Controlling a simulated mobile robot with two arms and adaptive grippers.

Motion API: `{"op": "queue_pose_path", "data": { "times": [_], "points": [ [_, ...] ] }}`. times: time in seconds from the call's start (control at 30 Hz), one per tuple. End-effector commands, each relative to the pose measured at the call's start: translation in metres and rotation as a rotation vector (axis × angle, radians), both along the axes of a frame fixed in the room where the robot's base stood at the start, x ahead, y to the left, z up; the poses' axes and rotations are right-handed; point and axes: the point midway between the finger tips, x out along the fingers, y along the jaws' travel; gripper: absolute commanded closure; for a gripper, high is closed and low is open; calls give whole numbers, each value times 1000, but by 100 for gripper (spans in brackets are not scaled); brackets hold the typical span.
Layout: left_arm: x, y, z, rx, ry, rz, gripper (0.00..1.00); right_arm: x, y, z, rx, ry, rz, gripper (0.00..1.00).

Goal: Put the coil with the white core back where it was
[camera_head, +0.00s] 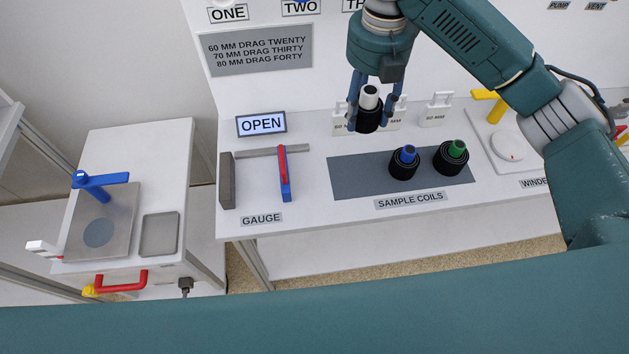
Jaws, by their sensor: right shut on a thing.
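The coil with the white core (368,119) is a black roll with a white core sticking up. My right gripper (371,107) is shut on it and holds it upright, apparently above the bench behind the sample coils mat. The grey mat (348,178) lies on the bench with its left part bare. A coil with a blue core (403,165) and a coil with a green core (451,158) stand on its right part. My left gripper is not in view.
The gauge (284,174) with a red and blue slider stands left of the mat, by the OPEN display (261,124). White tagged blocks (436,110) stand behind the mat. A winder (508,145) is at the right. A side table (150,150) is at the left.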

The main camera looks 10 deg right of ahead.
Motion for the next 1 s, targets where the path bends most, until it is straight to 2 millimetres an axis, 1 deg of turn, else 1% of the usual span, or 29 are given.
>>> {"op": "queue_pose_path", "data": {
  "times": [0.07,0.17,0.27,0.4,0.6,0.7,0.8,0.87,1.0],
  "points": [
    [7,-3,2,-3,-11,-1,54,0,-1,-4,0,1,-3,88],
    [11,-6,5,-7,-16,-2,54,-1,-2,-19,-3,5,-4,88],
    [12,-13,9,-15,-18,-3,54,-1,-2,-44,-2,7,-4,88],
    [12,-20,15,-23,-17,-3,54,-1,-2,-82,-1,6,-4,88],
    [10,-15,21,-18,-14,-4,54,-1,-2,-131,-1,4,-3,88],
    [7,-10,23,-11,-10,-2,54,0,-2,-147,0,1,-2,88],
    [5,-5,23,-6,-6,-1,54,1,-2,-156,-1,0,-3,88],
    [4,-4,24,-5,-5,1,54,0,-2,-160,-1,0,-2,88],
    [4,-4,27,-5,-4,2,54,0,-2,-180,-1,3,-2,88]
  ]
}}
